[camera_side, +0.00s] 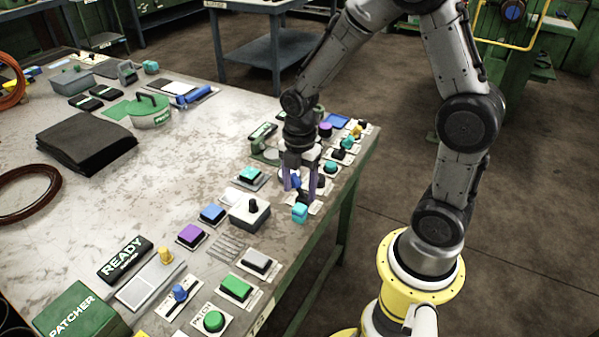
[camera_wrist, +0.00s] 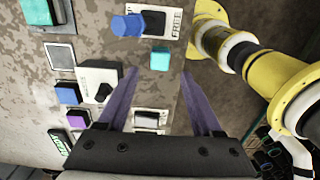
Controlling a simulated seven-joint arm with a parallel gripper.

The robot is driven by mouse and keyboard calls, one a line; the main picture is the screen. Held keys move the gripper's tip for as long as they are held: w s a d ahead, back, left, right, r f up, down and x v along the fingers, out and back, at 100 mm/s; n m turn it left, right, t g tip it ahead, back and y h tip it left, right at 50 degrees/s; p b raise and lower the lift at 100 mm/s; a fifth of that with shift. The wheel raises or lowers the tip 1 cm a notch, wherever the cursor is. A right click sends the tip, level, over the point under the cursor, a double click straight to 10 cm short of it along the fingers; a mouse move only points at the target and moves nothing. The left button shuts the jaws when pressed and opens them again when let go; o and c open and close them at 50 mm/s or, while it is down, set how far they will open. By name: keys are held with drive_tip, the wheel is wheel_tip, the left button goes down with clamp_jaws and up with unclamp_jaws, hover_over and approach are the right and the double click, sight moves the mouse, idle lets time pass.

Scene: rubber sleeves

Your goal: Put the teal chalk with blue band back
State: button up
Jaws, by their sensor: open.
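A small teal block (camera_side: 300,213), which looks like the teal chalk, lies near the table's front edge. It also shows in the wrist view (camera_wrist: 160,59), beyond and between my fingertips; I cannot make out its blue band. My gripper (camera_side: 301,189) has its two purple fingers apart and pointing down, just behind the block in the side view. In the wrist view my gripper (camera_wrist: 163,76) is open with nothing held between the fingers. A white plate marked FREE (camera_wrist: 177,22), with a dark slot, lies beside the block, next to a blue knob (camera_wrist: 127,25).
A grey box with a black knob (camera_side: 249,213) stands left of the block. Blue (camera_side: 212,214) and purple (camera_side: 190,235) buttons lie farther left. Several knobs and buttons crowd the edge behind my gripper. The table's middle (camera_side: 190,165) is mostly clear.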

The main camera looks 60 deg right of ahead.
wheel_tip(320, 180, up, 4)
wheel_tip(320, 180, up, 9)
drive_tip(key=m+t, duration=0.3)
drive_tip(key=m, duration=0.5)
hover_over(299, 207)
drive_tip(key=s+a, duration=0.2)
drive_tip(key=s, duration=0.3)
drive_tip(key=s+a+r+m+t, duration=0.1)
drive_tip(key=s+r+m, duration=0.3)
drive_tip(key=s+m, duration=0.4)
drive_tip(key=shift+s+a+r+m+t, duration=0.35)
drive_tip(key=shift+m+t, duration=0.45)
drive_tip(key=shift+m, duration=0.2)
